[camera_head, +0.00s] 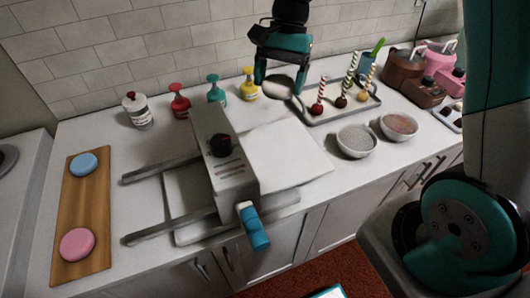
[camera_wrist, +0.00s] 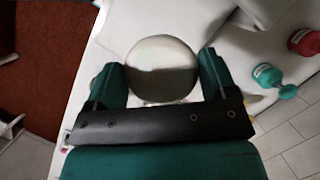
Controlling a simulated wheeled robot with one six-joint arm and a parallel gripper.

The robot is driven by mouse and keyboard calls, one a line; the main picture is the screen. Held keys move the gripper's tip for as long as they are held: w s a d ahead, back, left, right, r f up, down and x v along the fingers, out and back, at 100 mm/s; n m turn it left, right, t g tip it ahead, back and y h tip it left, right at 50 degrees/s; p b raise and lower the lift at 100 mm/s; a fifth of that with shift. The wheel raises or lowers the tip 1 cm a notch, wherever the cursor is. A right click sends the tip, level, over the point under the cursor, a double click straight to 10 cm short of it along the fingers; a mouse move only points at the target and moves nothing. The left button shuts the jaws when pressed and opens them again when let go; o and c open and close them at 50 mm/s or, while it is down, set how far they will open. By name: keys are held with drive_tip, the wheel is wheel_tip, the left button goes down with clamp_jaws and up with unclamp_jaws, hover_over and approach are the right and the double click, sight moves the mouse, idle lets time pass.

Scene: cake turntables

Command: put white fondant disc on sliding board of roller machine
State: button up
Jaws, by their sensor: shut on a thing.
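My gripper (camera_head: 280,79) is shut on the white fondant disc (camera_head: 277,87), holding it above the back of the counter. In the wrist view the disc (camera_wrist: 162,68) sits between the two teal fingers of my gripper (camera_wrist: 160,75), partly in shadow. The roller machine (camera_head: 225,160) stands on the counter, left of and nearer than my gripper, with a blue-handled crank at its front. Its white sliding board (camera_head: 290,155) extends to the right of the roller housing, and its visible surface is bare. My gripper is over the area behind the board.
A wooden board (camera_head: 85,215) with a blue disc (camera_head: 83,165) and a pink disc (camera_head: 77,244) lies at left. Bottles (camera_head: 180,102) line the wall. A tray of cake pops (camera_head: 340,100) and two bowls (camera_head: 357,141) stand to the right.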

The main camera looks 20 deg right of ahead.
sight(268, 157)
drive_tip(key=shift+m+y, duration=0.3)
drive_tip(key=shift+m, duration=0.5)
drive_tip(key=r, duration=0.1)
drive_tip(key=s+a+r, duration=0.1)
drive_tip(key=a+r, duration=0.1)
drive_tip(key=shift+s+a+r, duration=0.1)
drive_tip(key=shift+s, duration=0.3)
drive_tip(key=shift+s+a, duration=0.2)
wheel_tip(268, 157, down, 20)
drive_tip(key=shift+r+p, duration=0.2)
drive_tip(key=shift+p, duration=1.05)
drive_tip(key=shift+f, duration=0.2)
drive_tip(key=o, duration=0.9)
drive_tip(key=shift+r, duration=0.1)
